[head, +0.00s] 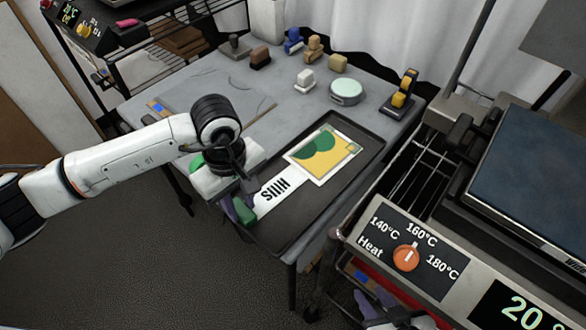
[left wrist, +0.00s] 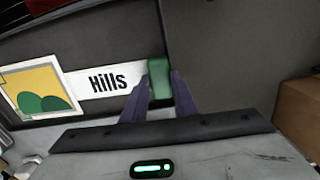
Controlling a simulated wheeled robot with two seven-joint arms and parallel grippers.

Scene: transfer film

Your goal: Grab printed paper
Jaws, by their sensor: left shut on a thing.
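The printed paper (head: 322,157) lies on a dark tray (head: 352,128) on the grey table. It has a yellow and green hills picture, a white strip reading "Hills" and a green end tab (left wrist: 159,80). In the left wrist view the picture (left wrist: 38,92) is at the left. My left gripper (head: 238,207) is over the tray's near left end. Its purple fingers (left wrist: 152,88) are shut on the paper's tab end. The paper looks flat on the tray. My right gripper (head: 376,306) is only partly in view at the bottom, and its opening is unclear.
A heat machine (head: 410,250) with an orange dial stands at the right, beside a wire rack. Small blocks (head: 305,78), a round pale green tin (head: 346,92) and a yellow-black tool (head: 404,93) stand at the table's back. A flat grey sheet (head: 250,104) lies at the table's left.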

